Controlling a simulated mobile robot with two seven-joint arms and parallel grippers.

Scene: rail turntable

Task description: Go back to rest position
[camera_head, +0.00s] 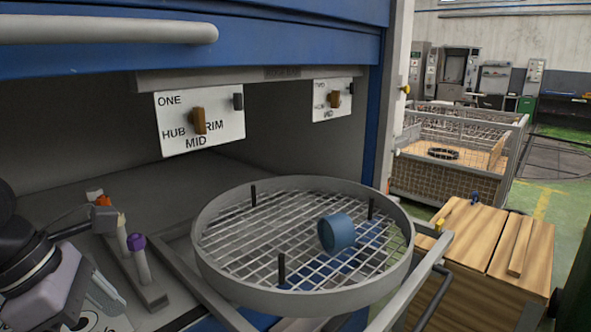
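My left arm comes in at the lower left edge. Its gripper (98,298) is partly cut off by the frame, and I cannot tell whether its fingers are open or shut. My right gripper is not in view. A round grey turntable basket (212,270) with a wire mesh floor stands on rails in front of the blue machine (290,45). A blue round part (337,233) is on the mesh, right of the middle. Several black pegs stand up from the mesh. My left gripper is left of the basket and apart from it.
A rack with purple-topped (138,245) and white-topped sticks stands near my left gripper. A dial plate (200,122) marked HUB, MID and RIM hangs above, with a second plate (333,99) beyond. A wooden crate (480,285) is at the right; a wire cage (450,165) stands behind.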

